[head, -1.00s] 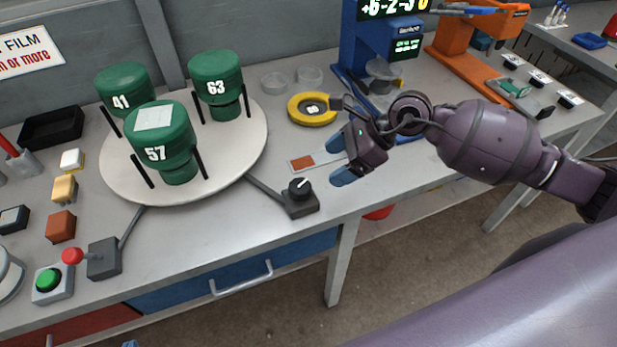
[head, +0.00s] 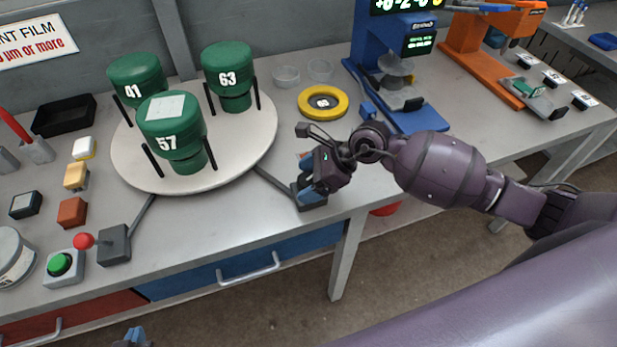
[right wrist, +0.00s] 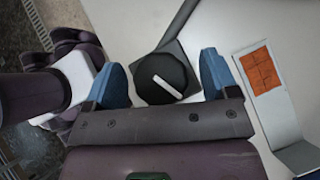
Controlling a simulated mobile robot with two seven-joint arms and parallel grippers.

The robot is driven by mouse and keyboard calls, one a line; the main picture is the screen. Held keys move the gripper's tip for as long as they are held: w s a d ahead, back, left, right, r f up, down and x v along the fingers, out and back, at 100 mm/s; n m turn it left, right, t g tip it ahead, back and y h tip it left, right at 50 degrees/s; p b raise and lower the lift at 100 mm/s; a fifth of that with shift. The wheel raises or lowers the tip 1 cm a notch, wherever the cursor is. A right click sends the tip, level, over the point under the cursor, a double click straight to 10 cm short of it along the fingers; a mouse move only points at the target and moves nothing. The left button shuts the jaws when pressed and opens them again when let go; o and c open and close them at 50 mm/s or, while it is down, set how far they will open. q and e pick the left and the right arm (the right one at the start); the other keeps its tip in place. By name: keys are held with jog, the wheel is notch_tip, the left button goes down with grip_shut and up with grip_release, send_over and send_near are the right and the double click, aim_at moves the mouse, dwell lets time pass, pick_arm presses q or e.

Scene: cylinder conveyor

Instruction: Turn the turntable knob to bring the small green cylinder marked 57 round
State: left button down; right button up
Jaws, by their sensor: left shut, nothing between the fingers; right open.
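The green cylinder marked 57 (head: 172,128) stands at the front of the round white turntable (head: 245,150). The green cylinders marked 41 (head: 137,78) and 63 (head: 228,75) stand behind it. The turntable knob (right wrist: 160,78), black with a white pointer line, sits between the open blue fingers of my right gripper (right wrist: 165,84) in the right wrist view, with a gap on each side. In the head view my right gripper (head: 306,180) hides most of the knob. My left gripper (head: 135,338) shows at the bottom edge, shut and empty, below the table front.
A yellow ring (head: 323,102) and a blue instrument (head: 405,60) stand behind my right arm. A small plate with an orange square (right wrist: 263,70) lies beside the knob. A red-knobbed lever box (head: 114,244) and a green button (head: 60,264) are at front left.

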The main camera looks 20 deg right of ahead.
jog(key=c, duration=0.9)
jog(key=shift+f+n+g+b, duration=0.1)
jog(key=shift+n+g+b, duration=0.35)
jog(key=shift+b, duration=0.3)
jog(key=o, duration=0.9)
jog(key=shift+r, duration=0.2)
jog(key=v, duration=1)
jog(key=shift+s+d+r, duration=0.15)
jog(key=shift+d, duration=0.2)
